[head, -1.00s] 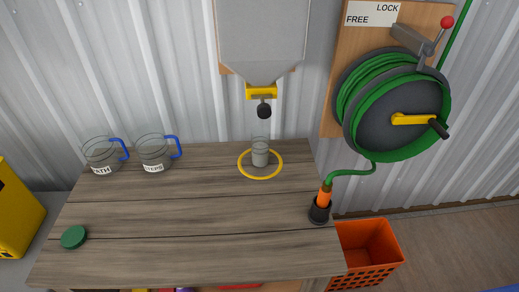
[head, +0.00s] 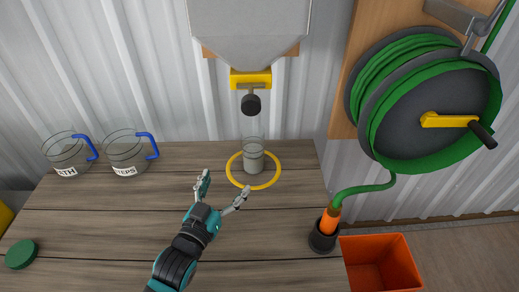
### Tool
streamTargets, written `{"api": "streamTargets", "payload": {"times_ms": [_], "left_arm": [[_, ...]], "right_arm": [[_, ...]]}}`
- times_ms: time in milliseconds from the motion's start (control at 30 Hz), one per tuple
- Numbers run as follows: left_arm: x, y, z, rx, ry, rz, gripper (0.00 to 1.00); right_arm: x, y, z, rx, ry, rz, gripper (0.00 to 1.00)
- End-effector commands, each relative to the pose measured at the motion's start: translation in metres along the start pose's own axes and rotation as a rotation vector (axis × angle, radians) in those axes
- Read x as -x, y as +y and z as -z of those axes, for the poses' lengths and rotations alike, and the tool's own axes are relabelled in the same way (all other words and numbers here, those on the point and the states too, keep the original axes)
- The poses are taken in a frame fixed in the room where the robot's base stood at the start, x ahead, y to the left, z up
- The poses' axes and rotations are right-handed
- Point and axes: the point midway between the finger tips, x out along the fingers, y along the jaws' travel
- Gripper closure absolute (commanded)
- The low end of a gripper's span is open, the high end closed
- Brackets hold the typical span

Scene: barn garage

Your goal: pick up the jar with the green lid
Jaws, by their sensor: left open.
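A clear glass jar (head: 253,160) with grey contents stands upright inside a yellow ring (head: 234,181) on the wooden table. No green lid shows on it. A round green lid (head: 22,254) lies apart on the table at the far left. My left gripper (head: 224,190) is over the table, in front of the jar and a little to its left. Its two fingers are spread and point toward the back, with nothing between them. My right gripper is not in view.
A grey hopper (head: 250,30) with a yellow valve (head: 250,79) hangs above the jar. Two glass jugs (head: 125,152) (head: 68,154) with blue handles stand at the back left. A hose nozzle in a black holder (head: 323,236) is at the right edge, beside an orange crate (head: 412,262).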

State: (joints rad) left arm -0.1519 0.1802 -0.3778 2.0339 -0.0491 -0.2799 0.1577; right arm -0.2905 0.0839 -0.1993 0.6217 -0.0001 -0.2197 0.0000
Motion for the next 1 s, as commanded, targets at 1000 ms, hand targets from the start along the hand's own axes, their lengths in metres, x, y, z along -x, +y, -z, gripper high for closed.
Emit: {"api": "streamTargets", "payload": {"times_ms": [1000], "left_arm": [[-0.150,0.007,0.010,0.000,0.025,-0.008,0.15]], "right_arm": [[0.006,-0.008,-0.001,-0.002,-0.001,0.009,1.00]]}}
